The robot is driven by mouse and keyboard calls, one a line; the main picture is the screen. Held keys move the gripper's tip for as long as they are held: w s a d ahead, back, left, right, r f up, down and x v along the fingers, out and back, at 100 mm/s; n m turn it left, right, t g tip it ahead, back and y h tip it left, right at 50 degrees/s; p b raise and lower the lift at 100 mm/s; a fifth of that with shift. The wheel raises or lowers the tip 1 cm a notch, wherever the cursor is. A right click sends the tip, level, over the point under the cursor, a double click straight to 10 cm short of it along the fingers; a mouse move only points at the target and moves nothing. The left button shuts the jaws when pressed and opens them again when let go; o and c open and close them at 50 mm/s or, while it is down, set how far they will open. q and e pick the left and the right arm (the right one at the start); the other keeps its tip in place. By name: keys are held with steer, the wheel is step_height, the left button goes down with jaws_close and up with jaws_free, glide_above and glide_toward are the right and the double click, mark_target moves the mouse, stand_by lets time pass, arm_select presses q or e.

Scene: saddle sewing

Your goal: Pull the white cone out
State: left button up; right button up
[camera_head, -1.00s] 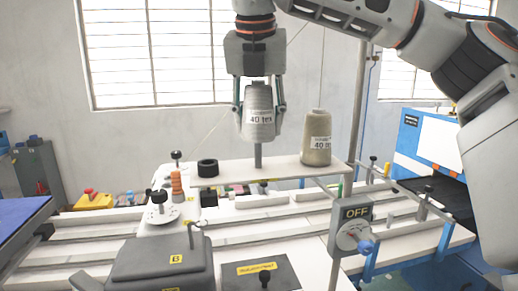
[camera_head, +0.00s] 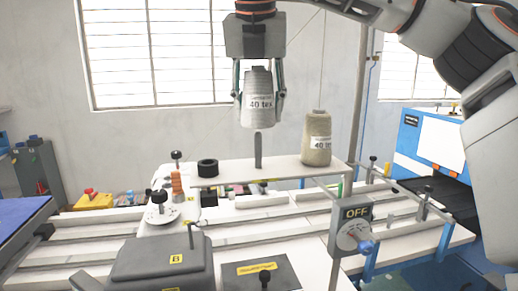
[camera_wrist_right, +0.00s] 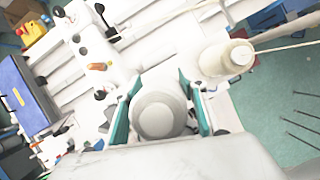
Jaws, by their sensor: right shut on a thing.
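The white cone (camera_head: 259,97), labelled 40 tex, hangs upright between the fingers of my right gripper (camera_head: 259,100) in the head view. The gripper is shut on it from above, a finger on each side. The cone's base is just above the top of the grey spindle (camera_head: 258,150), with a small gap between them. In the right wrist view the white cone (camera_wrist_right: 160,110) shows from its top end between the teal fingers. My left gripper is not in view.
A beige cone (camera_head: 317,140) stands on the white shelf (camera_head: 285,172) to the right of the spindle. A black ring (camera_head: 208,168) lies at the shelf's left end. A switch box (camera_head: 352,230) reading OFF is in front. A window (camera_head: 155,52) is behind.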

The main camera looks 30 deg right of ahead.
steer(key=shift+r, duration=0.3)
